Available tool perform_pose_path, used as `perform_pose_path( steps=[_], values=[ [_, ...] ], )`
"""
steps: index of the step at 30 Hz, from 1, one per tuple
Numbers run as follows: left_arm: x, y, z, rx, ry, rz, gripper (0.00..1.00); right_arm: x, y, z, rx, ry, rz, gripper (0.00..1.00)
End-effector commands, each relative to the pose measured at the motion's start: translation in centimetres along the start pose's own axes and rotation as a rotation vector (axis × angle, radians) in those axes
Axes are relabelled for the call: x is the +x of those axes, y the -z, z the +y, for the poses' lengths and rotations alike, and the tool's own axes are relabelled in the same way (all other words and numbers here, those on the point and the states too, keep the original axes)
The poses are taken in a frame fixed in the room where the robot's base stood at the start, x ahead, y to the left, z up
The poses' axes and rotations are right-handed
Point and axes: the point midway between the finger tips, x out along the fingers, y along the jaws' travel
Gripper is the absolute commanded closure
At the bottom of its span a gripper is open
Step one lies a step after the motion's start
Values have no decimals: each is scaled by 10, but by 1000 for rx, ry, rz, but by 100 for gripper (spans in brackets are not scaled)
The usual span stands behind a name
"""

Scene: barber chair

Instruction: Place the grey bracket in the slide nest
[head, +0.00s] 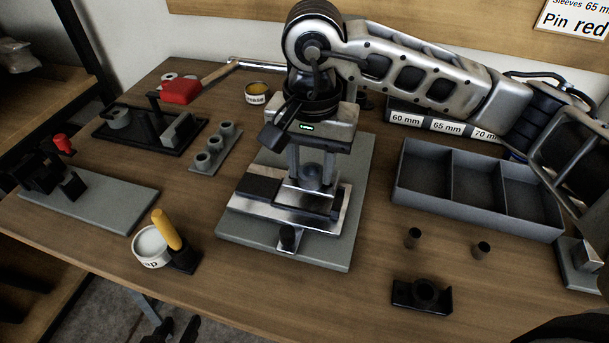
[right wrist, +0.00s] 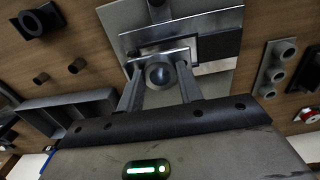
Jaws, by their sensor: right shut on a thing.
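My right gripper (head: 312,178) reaches down over the slide fixture in the middle of the table. Its fingers are shut on the grey bracket (head: 312,172), whose round boss (right wrist: 158,75) shows between the fingertips in the right wrist view. The bracket is at the slide nest (head: 290,197), a bright metal carriage with a dark block at its left, on a grey baseplate (head: 235,228). Whether the bracket is fully seated is hidden by the fingers and its boss.
A dark part with a ring (head: 425,293) and two small dark cylinders (head: 412,237) lie at the right front. A grey compartment tray (head: 480,190) stands behind them.

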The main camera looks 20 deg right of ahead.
Motion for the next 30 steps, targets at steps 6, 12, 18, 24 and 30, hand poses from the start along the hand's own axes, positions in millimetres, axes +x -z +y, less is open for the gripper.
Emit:
perform_pose_path(
  steps=[6,12,18,24,30],
  values=[
    [1,5,-1,5,2,7,64,15,9,-10,1,0,-1,91],
    [-3,10,-1,13,4,7,64,42,12,-14,-1,-2,-4,91],
    [-3,8,-1,19,6,1,64,54,13,-14,-1,1,1,91],
    [-1,4,-1,19,5,-4,64,54,13,-14,-1,1,1,91],
    [0,3,-1,13,2,-3,64,57,13,-14,0,0,0,42]
  ],
)
